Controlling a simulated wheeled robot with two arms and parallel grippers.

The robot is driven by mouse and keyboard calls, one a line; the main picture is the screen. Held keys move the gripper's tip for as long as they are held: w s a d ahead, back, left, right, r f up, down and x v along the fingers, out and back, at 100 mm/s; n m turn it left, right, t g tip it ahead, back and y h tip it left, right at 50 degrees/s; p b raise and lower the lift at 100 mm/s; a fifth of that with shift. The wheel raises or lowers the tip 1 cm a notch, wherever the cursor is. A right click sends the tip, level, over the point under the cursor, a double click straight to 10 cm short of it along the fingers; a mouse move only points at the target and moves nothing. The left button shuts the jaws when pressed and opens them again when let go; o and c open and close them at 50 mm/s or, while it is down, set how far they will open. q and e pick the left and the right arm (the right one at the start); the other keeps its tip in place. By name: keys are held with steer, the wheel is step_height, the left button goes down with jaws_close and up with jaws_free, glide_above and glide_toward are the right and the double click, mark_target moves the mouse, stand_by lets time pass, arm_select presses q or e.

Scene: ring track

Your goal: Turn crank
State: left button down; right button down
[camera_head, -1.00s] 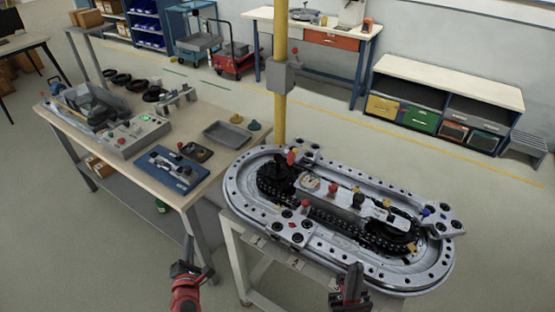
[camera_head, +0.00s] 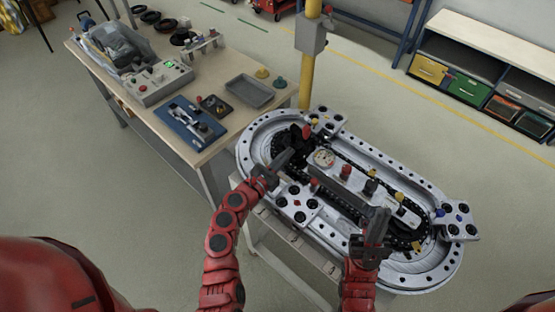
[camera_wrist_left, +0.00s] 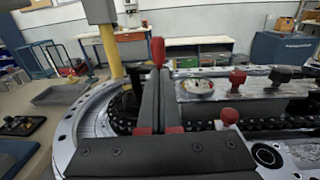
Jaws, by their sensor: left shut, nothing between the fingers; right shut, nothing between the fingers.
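The oval ring track (camera_head: 437,277) stands on a light stand, with a dark chain running inside it. At its left end a crank (camera_head: 306,131) with a red handle stands upright. The red handle (camera_wrist_left: 158,52) also shows in the left wrist view, just beyond the fingertips. My left gripper (camera_head: 286,158) is shut and empty over the track's left end, just short of the crank. Whether it touches the crank I cannot tell; its fingers hide the crank's lower part. My right gripper (camera_head: 379,222) is shut and empty over the track's near side, right of the middle.
A gauge (camera_head: 324,158) and red and black knobs (camera_head: 345,171) sit on the track's centre plate. A yellow post (camera_head: 309,80) rises behind the crank. A workbench (camera_head: 222,139) with a control box (camera_head: 158,80) and grey tray (camera_head: 250,91) stands at left.

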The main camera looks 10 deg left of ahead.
mark_target(305, 136)
arm_select(q)
steer(key=x, duration=0.5)
steer(key=shift+w+r, duration=0.1)
steer(key=shift+r, duration=0.05)
steer(key=shift+w+d, duration=0.35)
steer(key=shift+w, duration=0.2)
steer(key=shift+s, duration=0.1)
